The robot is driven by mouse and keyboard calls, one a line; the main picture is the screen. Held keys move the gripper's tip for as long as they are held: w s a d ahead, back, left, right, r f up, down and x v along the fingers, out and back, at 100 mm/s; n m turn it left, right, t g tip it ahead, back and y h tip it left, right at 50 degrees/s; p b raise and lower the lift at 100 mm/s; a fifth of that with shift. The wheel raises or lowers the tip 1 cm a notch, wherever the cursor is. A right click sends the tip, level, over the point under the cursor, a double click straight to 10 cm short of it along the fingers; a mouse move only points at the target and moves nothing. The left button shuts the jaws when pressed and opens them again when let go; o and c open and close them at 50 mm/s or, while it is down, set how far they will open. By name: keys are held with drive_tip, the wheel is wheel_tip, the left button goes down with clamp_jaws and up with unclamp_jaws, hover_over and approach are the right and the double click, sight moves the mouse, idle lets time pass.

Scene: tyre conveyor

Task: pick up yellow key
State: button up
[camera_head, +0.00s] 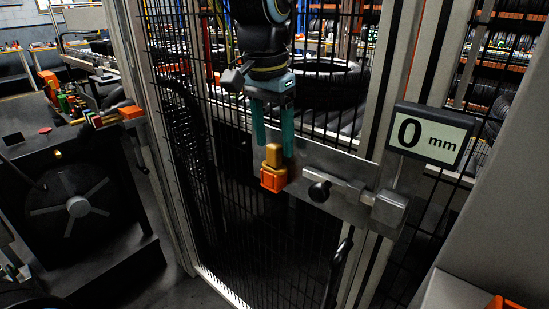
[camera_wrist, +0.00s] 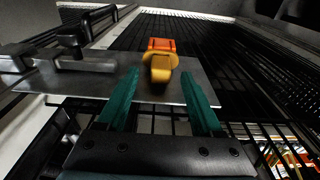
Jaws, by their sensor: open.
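The yellow key (camera_head: 273,153) stands upright in an orange lock housing (camera_head: 272,179) on a metal plate of the mesh gate. My gripper (camera_head: 273,146) comes down from above with its two teal fingers apart, close to the key. In the wrist view the yellow key (camera_wrist: 160,70) lies ahead of and between the two open fingertips (camera_wrist: 162,88), with the orange housing (camera_wrist: 161,45) behind it. Nothing is held. Whether a finger touches the key I cannot tell.
The metal plate (camera_head: 335,158) carries a sliding bolt with a black knob (camera_head: 319,191) right of the key. A display reading 0 mm (camera_head: 431,136) hangs on the post. Black mesh fencing stands close behind. A dark machine (camera_head: 75,200) is at left.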

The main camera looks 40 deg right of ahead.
drive_tip(key=shift+d+f, duration=0.1)
drive_tip(key=shift+f, duration=0.95)
clamp_jaws()
